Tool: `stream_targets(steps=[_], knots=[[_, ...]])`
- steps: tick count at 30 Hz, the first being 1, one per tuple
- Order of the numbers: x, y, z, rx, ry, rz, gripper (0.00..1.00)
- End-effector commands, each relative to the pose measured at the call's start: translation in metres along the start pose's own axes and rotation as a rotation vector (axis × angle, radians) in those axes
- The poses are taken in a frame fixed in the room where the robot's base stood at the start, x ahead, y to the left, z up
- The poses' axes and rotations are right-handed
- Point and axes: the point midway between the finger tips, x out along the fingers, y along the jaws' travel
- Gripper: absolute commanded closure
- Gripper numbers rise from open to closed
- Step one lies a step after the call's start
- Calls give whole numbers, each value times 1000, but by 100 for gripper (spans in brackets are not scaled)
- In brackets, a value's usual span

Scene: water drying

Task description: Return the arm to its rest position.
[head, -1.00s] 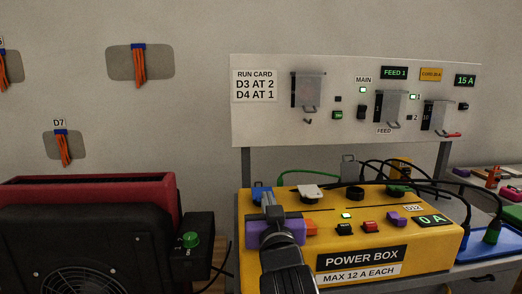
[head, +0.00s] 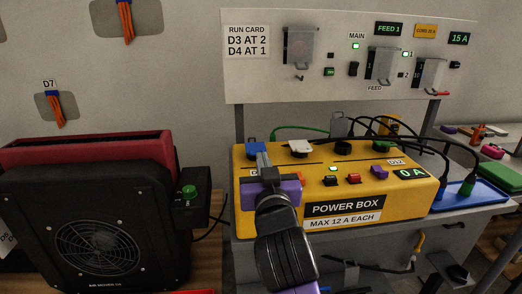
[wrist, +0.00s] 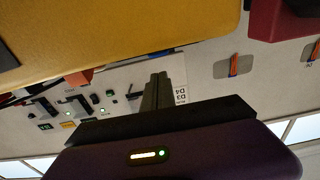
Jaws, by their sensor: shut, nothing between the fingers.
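My gripper (head: 264,161) is in front of the left part of the yellow power box (head: 345,223) in the head view, its fingers pointing up and together with nothing between them. Its purple body covers part of the box's left front. In the wrist view my gripper's fingers (wrist: 156,92) are also together, with the power box (wrist: 90,35) across the top left. My arm reaches in from the bottom of the head view.
A black fan unit (head: 95,235) with a red back (head: 90,150) stands left of the box. A white panel (head: 262,85) with switches and a run card is behind. Black cables and a blue tray (head: 482,194) are at the right.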

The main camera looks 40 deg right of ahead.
Motion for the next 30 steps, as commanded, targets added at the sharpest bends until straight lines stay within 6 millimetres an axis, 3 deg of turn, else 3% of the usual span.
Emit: stream_targets(steps=[3,9,22,26,30], knots=[[-19,0,13,-3,0,-2,100],[-39,0,22,-1,2,0,100],[-46,-1,22,-11,11,-4,100],[-47,-14,7,-35,74,-57,100],[-64,-48,-8,-72,175,-197,100]])
